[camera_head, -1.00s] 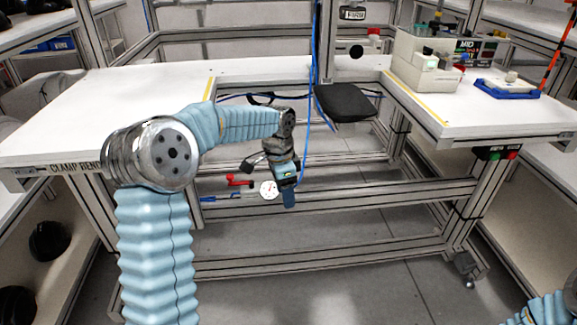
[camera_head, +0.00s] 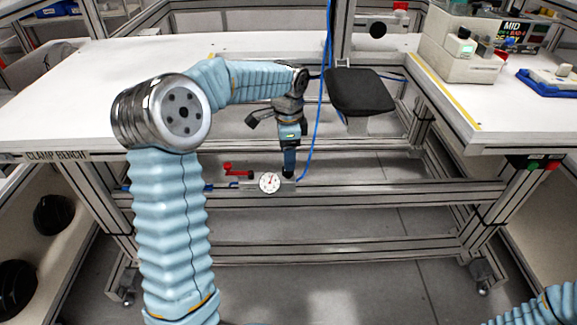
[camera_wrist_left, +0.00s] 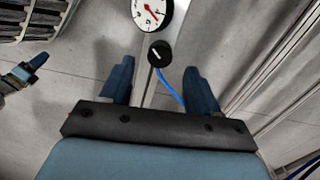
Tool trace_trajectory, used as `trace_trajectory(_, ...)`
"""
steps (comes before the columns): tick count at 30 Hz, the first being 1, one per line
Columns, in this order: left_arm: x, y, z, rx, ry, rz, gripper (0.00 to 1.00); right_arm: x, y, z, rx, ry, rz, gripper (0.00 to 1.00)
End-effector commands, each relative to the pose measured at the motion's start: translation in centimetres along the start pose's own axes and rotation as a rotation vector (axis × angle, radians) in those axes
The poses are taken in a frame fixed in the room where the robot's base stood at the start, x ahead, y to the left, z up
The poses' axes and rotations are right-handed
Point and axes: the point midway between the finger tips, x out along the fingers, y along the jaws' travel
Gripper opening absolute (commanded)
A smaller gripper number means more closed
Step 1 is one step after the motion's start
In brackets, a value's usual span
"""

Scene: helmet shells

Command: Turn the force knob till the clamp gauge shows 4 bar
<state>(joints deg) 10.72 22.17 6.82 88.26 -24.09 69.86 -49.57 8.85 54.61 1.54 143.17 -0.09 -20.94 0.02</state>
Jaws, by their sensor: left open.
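The clamp gauge (camera_head: 269,183) is a round white dial with a red needle, on the lower rail under the bench. It shows partly at the top of the left wrist view (camera_wrist_left: 151,12); I cannot read its value surely. The force knob (camera_wrist_left: 160,53) is black and round with a white mark, beside the gauge. My left gripper (camera_wrist_left: 159,66) is open, its blue fingers on either side of the knob with gaps. In the head view the left gripper (camera_head: 288,170) hides most of the knob. A blue fingertip, seemingly my right gripper (camera_wrist_left: 35,63), shows at the wrist view's left edge; its opening is unclear.
A red lever (camera_head: 238,170) sits left of the gauge. A blue hose (camera_head: 312,135) runs up from the knob's area. The white clamp bench (camera_head: 90,85) is above; a black pad (camera_head: 360,92) overhangs at the right. Floor below the rail is clear.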

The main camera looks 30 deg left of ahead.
Motion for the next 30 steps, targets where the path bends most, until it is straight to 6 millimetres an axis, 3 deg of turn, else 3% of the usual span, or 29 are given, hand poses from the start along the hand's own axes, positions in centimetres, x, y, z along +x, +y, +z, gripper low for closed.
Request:
trace_trajectory(3,2.3,0.0,0.1,0.0,-0.002,0.002,0.61,0.2,0.2,-0.1,0.001,0.001,0.001,0.43)
trace_trajectory(7,3.8,0.0,0.0,0.0,-0.001,0.001,0.61,0.3,0.2,-0.1,0.002,0.002,0.002,0.43)
trace_trajectory(19,4.5,0.0,0.0,-0.001,0.0,-0.001,0.6,0.3,0.2,-0.1,0.002,0.003,0.002,0.43)
trace_trajectory(30,4.5,0.0,0.0,0.0,0.0,-0.001,0.05,0.3,0.2,-0.1,0.002,0.003,0.002,0.43)
